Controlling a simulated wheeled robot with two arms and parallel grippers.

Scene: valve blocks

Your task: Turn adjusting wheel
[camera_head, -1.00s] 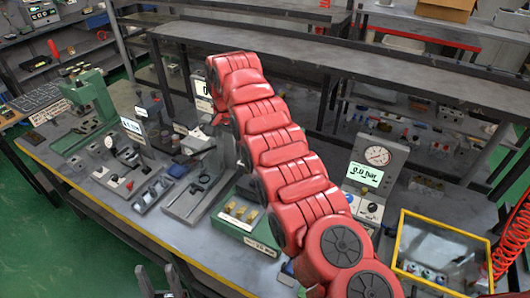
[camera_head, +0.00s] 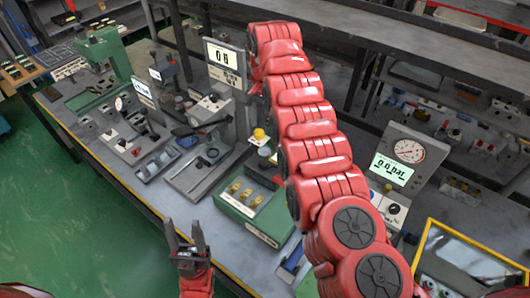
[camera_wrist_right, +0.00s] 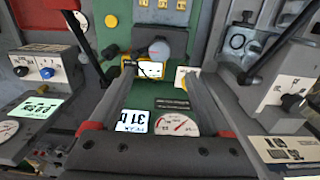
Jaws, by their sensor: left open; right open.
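Which part is the adjusting wheel is not certain. In the right wrist view, a grey round knob (camera_wrist_right: 159,49) sits on a green block (camera_wrist_right: 140,98), beyond the fingertips. A display reading about 31 (camera_wrist_right: 132,121) and a dial gauge (camera_wrist_right: 176,124) lie between the fingers. My right gripper (camera_wrist_right: 157,76) is open and empty, its fingers on either side of the green block; contact cannot be told. In the head view, my red right arm (camera_head: 310,130) crosses the bench and its gripper is hidden. My left gripper (camera_head: 186,238) is open and empty in front of the bench edge.
A gauge panel reading 0.0 bar (camera_head: 408,150) with a black knob stands right of my right arm. A green box (camera_head: 252,212) and a display stand (camera_head: 225,60) are left of it. A yellow-framed case (camera_head: 470,262) is at lower right. Green floor lies open at left.

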